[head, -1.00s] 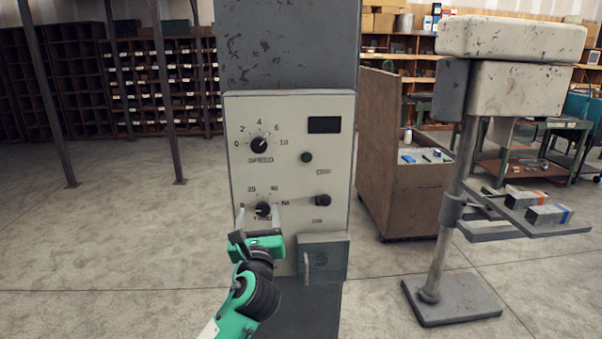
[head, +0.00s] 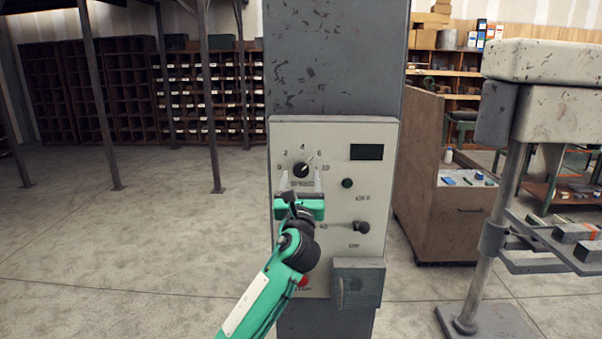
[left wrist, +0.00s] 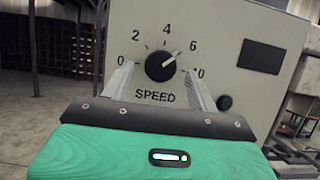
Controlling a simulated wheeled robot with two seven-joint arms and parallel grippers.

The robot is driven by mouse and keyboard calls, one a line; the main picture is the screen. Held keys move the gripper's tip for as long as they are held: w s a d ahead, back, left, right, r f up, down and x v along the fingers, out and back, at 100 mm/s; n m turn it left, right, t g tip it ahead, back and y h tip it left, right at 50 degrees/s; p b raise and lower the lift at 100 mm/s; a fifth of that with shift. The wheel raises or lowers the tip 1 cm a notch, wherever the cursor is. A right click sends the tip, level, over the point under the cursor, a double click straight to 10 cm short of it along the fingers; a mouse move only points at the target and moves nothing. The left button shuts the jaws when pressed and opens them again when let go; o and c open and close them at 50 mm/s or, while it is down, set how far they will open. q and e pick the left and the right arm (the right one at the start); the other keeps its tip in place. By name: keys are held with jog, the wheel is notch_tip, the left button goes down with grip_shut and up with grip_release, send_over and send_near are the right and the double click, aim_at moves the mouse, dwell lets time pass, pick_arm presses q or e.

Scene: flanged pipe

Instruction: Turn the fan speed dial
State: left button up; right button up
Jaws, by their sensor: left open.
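The speed dial is a round black knob (head: 301,170) high on the pale control panel (head: 330,250). In the left wrist view the knob (left wrist: 160,66) has "SPEED" printed below it and a scale from 0 to 10 around it. Its white pointer line aims up and right, toward the 6. My left gripper (head: 301,183) is open just below and in front of the knob. Its two pale fingers stand on either side of the knob in the left wrist view, with no clear contact. My right gripper is not in view.
A dark display (head: 367,152), a green button (head: 347,183) and a black selector knob (head: 361,227) are on the panel's right. A grey box (head: 358,284) juts out lower down. My left arm hides the lower-left dial. A wooden cabinet (head: 440,220) stands to the right.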

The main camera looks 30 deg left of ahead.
pick_arm(q)
jog(key=shift+w+a+r, duration=0.25)
jog(key=shift+w, duration=0.2)
jog(key=c, duration=1)
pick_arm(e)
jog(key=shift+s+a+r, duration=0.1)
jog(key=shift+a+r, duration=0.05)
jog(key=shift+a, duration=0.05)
